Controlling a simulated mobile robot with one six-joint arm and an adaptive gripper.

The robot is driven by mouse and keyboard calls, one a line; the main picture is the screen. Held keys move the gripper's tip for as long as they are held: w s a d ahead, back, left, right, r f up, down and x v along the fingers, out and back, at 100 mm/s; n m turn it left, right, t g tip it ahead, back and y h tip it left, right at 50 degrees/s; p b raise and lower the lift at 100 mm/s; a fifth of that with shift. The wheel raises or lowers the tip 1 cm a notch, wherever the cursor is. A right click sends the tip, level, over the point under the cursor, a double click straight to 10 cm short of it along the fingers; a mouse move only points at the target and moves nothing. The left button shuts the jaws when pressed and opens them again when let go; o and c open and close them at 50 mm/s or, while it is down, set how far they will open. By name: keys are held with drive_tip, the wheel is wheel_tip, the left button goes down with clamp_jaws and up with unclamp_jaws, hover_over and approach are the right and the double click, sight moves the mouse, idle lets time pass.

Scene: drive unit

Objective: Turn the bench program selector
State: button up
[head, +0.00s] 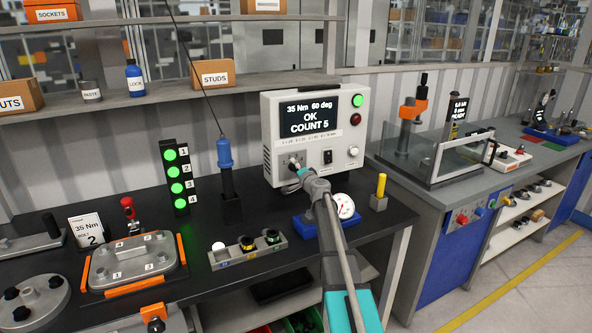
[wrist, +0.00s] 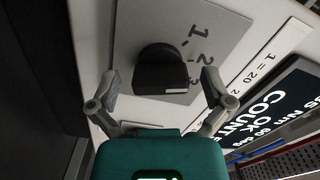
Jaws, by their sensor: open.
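The program selector is a black knob (wrist: 160,68) on a grey plate marked 1, 2, 3 in the wrist view. The box display (head: 309,115) reads "35 Nm 60 deg OK COUNT 5". My gripper (head: 294,168) is at the box front. In the wrist view my gripper (wrist: 159,80) is open, with one finger on each side of the knob and visible gaps between. Which number the knob points to is unclear.
A black switch (head: 328,157), a white knob (head: 353,151), a green lamp (head: 358,100) and a red lamp (head: 355,119) are on the box. A blue-handled tool (head: 225,153) stands left. A dial gauge (head: 343,206) sits below, close to my arm.

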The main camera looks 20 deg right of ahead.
drive_tip(key=shift+c, duration=0.3)
drive_tip(key=c, duration=1.1)
drive_tip(key=shift+d, duration=0.1)
